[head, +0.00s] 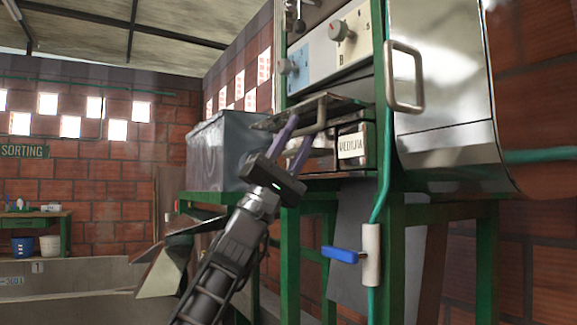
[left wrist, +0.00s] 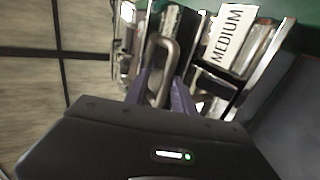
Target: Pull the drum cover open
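The drum cover (head: 440,70) is a large shiny curved metal housing at the right of the head view. Its grey loop handle (head: 418,75) stands out from its left side. My left gripper (head: 303,135) is lower and to the left, apart from that loop. Its purple fingers are spread beside a smaller metal handle (head: 322,110) on a flat metal piece above the box labelled MEDIUM. In the left wrist view, a metal loop (left wrist: 166,48) lies between the two fingers (left wrist: 160,95); contact cannot be told. My right gripper is not in view.
The MEDIUM box (head: 352,146) sits right of my gripper. A grey bin (head: 217,155) stands left of it. A panel with knobs (head: 331,45) is above. Green frame legs (head: 290,265) and a blue-handled valve (head: 341,254) are below.

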